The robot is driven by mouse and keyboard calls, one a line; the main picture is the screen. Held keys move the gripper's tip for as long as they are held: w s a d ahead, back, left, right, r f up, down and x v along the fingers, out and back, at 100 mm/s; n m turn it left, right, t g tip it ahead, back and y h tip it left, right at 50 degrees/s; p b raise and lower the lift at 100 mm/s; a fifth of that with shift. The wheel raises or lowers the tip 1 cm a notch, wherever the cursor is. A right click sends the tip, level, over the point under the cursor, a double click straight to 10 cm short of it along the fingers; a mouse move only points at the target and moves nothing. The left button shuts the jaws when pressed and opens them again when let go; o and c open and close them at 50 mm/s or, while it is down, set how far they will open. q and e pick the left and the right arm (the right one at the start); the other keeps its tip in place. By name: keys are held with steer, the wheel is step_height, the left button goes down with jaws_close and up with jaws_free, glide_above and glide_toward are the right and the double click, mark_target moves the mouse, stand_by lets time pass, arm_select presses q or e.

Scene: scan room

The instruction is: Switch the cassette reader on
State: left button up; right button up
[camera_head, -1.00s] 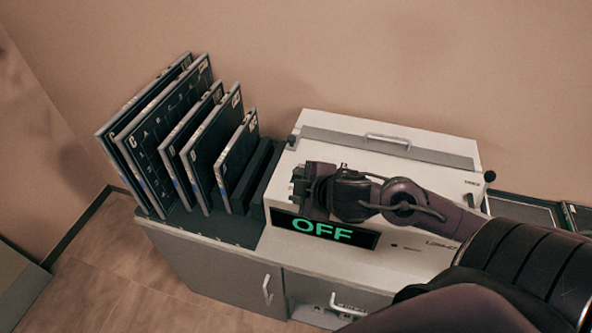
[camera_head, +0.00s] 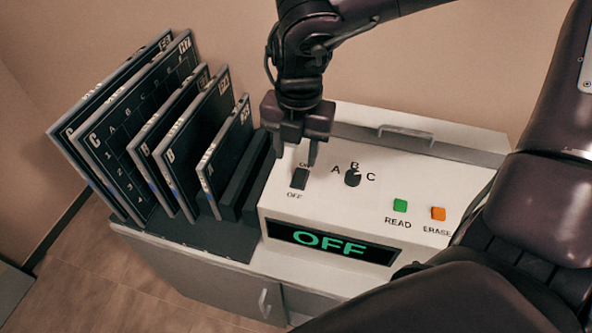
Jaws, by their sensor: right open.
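The cassette reader (camera_head: 330,210) is a white box on a cabinet. Its display (camera_head: 330,243) shows OFF in green. On its top, a black rocker switch (camera_head: 299,179) sits at the left, with OFF printed below it and a partly hidden label above. My right gripper (camera_head: 296,150) points down just above and behind the switch, open, with its fingers apart and nothing between them. I cannot tell whether a fingertip touches the reader. My left gripper is not in view.
A rotary knob (camera_head: 352,177) marked A, B, C, a green READ button (camera_head: 400,205) and an orange ERASE button (camera_head: 438,213) lie right of the switch. Several dark cassettes (camera_head: 150,135) stand in a rack to the left. A handle (camera_head: 406,133) is at the reader's back.

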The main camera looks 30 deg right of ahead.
mark_target(298, 184)
steer(key=shift+s, duration=0.1)
steer(key=shift+s+f, duration=0.15)
steer(key=shift+f, duration=0.1)
step_height(298, 184, down, 7)
steer(key=shift+p, duration=0.65)
steer(key=shift+c, duration=0.2)
